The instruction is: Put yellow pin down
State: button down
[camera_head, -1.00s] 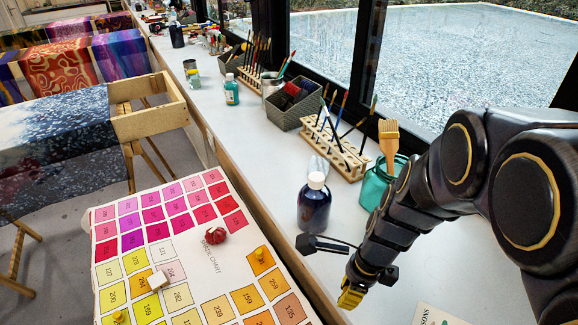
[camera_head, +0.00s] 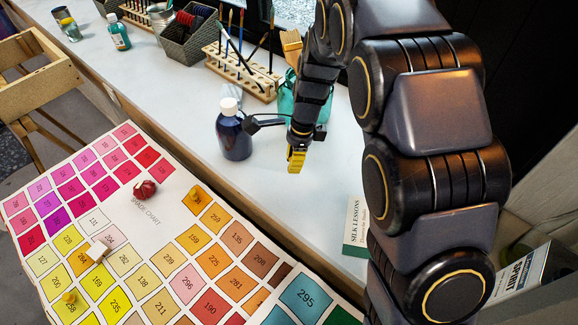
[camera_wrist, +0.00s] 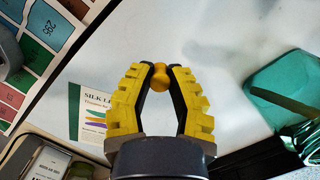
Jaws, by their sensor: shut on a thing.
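My gripper (camera_wrist: 159,76) is shut on a small yellow-orange pin (camera_wrist: 159,78), held between its fingertips in the wrist view. In the head view my gripper (camera_head: 296,158) points down over the white counter, right of the dark blue bottle; the pin in it is too small to make out there. The shade chart (camera_head: 148,222) lies to the left, with one yellow pin (camera_head: 195,195) on an orange swatch and another (camera_head: 69,297) on a yellow swatch near the lower left.
The dark blue bottle (camera_head: 234,138) and teal jar (camera_head: 290,95) stand close to my gripper. A booklet (camera_head: 356,222) lies near the counter's front. Clear counter (camera_head: 265,195) lies between bottle and booklet.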

send_over(288, 178)
jog(key=f, duration=0.4)
jog(key=shift+s+d, duration=0.2)
jog(key=shift+d, duration=0.05)
jog(key=shift+w+f, duration=0.15)
jog(key=shift+f, duration=1.55)
jog(key=shift+f, duration=0.1)
jog(key=c, duration=1.1)
grip_release()
jog(key=r, duration=0.4)
jog(key=d+r, duration=0.1)
jog(key=r, duration=0.7)
jog(key=shift+d+r, duration=0.1)
jog(key=shift+d, duration=0.25)
